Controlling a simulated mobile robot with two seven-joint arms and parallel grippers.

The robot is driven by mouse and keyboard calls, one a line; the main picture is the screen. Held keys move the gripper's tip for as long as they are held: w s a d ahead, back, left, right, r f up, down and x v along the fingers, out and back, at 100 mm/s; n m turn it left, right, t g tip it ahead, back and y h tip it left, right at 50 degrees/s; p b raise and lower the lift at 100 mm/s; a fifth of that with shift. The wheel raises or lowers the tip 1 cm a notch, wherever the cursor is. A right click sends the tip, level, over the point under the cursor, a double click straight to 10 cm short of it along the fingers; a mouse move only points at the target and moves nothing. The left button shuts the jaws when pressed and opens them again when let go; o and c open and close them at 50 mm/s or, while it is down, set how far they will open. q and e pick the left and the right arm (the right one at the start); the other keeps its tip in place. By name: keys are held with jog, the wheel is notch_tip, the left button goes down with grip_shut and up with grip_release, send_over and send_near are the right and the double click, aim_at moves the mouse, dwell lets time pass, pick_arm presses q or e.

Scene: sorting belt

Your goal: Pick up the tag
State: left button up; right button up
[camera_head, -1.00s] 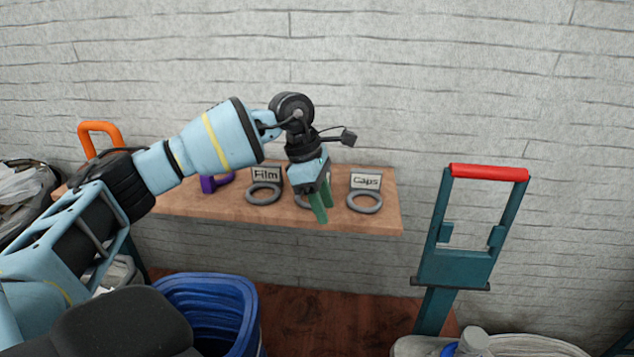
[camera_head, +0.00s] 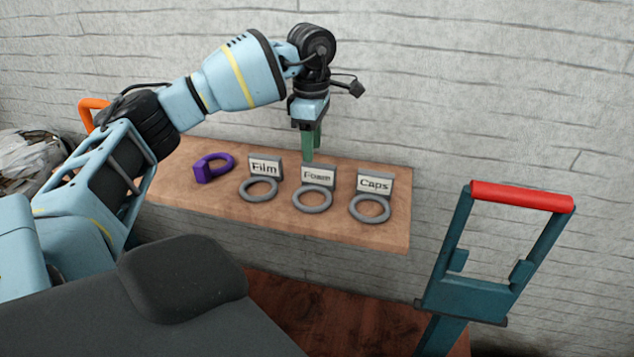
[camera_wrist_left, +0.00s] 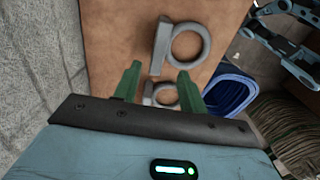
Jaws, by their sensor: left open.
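Three grey tags, each a labelled plate with a ring in front, stand in a row on the wooden shelf (camera_head: 220,204): Film (camera_head: 265,167), a middle one that seems to read Foam (camera_head: 318,177), and Caps (camera_head: 374,184). My left gripper (camera_head: 308,158) points down, open and empty, just above and behind the middle tag's plate in the head view. In the left wrist view its green fingers (camera_wrist_left: 158,88) spread either side of a partly visible grey tag (camera_wrist_left: 158,95). Another grey tag (camera_wrist_left: 184,41) lies beyond. Contact cannot be told. My right gripper is not seen.
A purple ringed piece (camera_head: 213,169) sits at the shelf's left end. A teal frame with a red handle (camera_head: 522,196) stands right of the shelf. A blue bin (camera_wrist_left: 232,92) shows beside the shelf in the left wrist view. The grey wall closes the back.

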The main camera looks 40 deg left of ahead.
aim_at(318, 164)
pick_arm(q)
jog(key=shift+w+f, duration=0.1)
jog(key=shift+f, duration=0.35)
jog(key=shift+w+f, duration=0.1)
jog(key=shift+f, duration=0.15)
jog(key=shift+d+f, duration=0.2)
jog(key=shift+f, duration=0.1)
jog(key=f, duration=0.3)
jog(key=shift+w+d+f, duration=0.15)
jog(key=shift+w+d, duration=0.15)
jog(key=shift+f, duration=0.5)
grip_shut()
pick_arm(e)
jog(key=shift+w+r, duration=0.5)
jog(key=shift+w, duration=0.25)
